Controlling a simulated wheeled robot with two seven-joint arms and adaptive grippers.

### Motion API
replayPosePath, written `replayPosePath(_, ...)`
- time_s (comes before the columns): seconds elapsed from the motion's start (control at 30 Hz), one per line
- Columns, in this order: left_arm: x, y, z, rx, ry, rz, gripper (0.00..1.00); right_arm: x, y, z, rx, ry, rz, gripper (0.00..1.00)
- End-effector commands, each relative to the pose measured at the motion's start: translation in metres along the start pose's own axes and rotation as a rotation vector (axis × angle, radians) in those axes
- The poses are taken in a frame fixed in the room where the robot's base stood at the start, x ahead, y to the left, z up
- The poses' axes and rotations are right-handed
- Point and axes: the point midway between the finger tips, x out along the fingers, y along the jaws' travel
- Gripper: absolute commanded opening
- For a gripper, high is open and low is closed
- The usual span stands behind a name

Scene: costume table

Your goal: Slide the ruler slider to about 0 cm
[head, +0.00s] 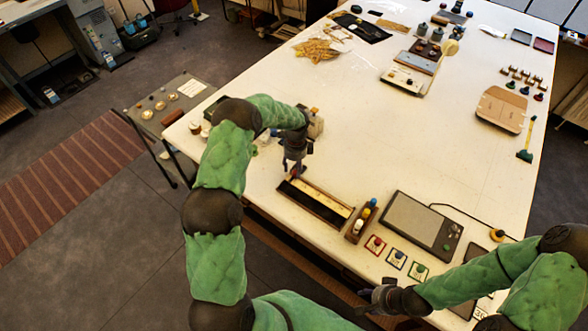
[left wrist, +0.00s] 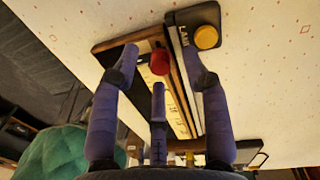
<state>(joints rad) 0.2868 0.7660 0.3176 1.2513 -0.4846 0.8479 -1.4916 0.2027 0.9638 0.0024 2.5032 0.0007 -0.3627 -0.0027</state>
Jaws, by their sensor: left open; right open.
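The ruler (head: 326,196) is a long pale strip in a dark frame near the table's front edge. In the left wrist view it runs as a pale scale (left wrist: 178,106) away from the camera. Its slider has a round red knob (left wrist: 160,63), near the ruler's far end in that view. My left gripper (head: 297,169) is low over the ruler's left end in the head view. Its fingers are spread around the red knob; I cannot tell whether they touch it. The scale numbers are too small to read. My right gripper (head: 372,297) is open and empty, off the front edge.
A dark block with a yellow knob (left wrist: 206,37) lies beside the ruler. A wooden holder with small bottles (head: 357,226), several coloured cards (head: 397,258) and a grey tablet (head: 418,222) stand to the right. The table's middle (head: 370,140) is clear.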

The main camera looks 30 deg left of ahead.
Motion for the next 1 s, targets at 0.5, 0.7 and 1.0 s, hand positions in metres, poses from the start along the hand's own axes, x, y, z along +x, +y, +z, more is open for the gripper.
replayPosePath(0.5,-0.092,-0.001,0.002,0.0,-0.001,-0.002,0.46,0.0,0.0,0.0,0.0,0.0,0.0,0.47)
replayPosePath(0.7,-0.105,0.0,0.002,0.0,0.0,0.0,0.46,0.0,0.0,0.0,0.0,0.0,0.0,0.47)
replayPosePath(1.0,-0.106,0.0,0.002,0.0,0.0,0.0,0.46,0.0,0.0,0.0,0.0,0.0,0.0,0.47)
